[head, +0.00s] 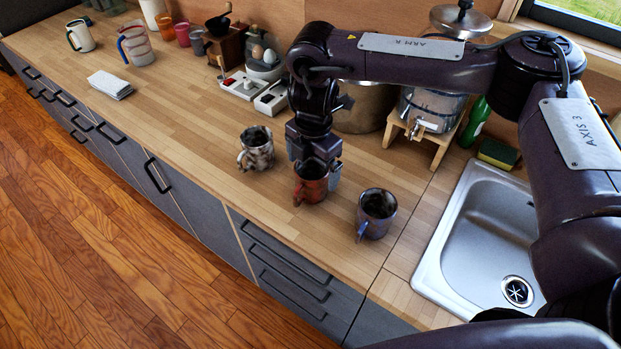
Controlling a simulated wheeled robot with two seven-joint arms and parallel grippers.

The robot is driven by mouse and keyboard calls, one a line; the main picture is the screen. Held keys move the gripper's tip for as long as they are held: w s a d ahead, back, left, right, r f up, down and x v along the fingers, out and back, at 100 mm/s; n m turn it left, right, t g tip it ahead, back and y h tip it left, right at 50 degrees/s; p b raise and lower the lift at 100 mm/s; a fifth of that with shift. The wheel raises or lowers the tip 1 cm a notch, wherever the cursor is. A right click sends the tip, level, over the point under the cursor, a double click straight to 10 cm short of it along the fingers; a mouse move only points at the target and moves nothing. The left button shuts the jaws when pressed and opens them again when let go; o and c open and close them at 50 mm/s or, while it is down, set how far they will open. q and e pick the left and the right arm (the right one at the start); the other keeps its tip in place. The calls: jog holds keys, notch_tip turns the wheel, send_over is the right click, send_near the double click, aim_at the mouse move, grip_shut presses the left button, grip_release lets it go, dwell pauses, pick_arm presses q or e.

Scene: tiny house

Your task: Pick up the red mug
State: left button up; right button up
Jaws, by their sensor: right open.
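The red mug (311,188) stands upright on the wooden counter, between two other mugs. Its handle points toward the front left. My right gripper (318,172) reaches down from above and is open, with its fingers at the red mug's rim. One finger shows at the mug's right side. The gripper covers the back and part of the top of the mug, and I cannot tell whether the fingers touch it. My left gripper is not in view.
A grey-brown mug (257,149) stands to the left and a blue-purple mug (376,213) to the right, both close. A steel sink (487,236) lies further right. A pot (362,108) and a glass dispenser (431,110) stand behind.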

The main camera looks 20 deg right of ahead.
aim_at(311, 174)
jog(key=f, duration=0.1)
jog(key=f+p, duration=0.1)
jog(key=f, duration=0.1)
jog(key=shift+w, duration=0.3)
jog(key=shift+w+f, duration=0.1)
jog(key=shift+f, duration=0.5)
jog(key=c, duration=1.1)
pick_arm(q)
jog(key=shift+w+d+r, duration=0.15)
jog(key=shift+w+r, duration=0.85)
pick_arm(e)
jog(key=shift+c, duration=0.8)
jog(key=shift+r, duration=0.1)
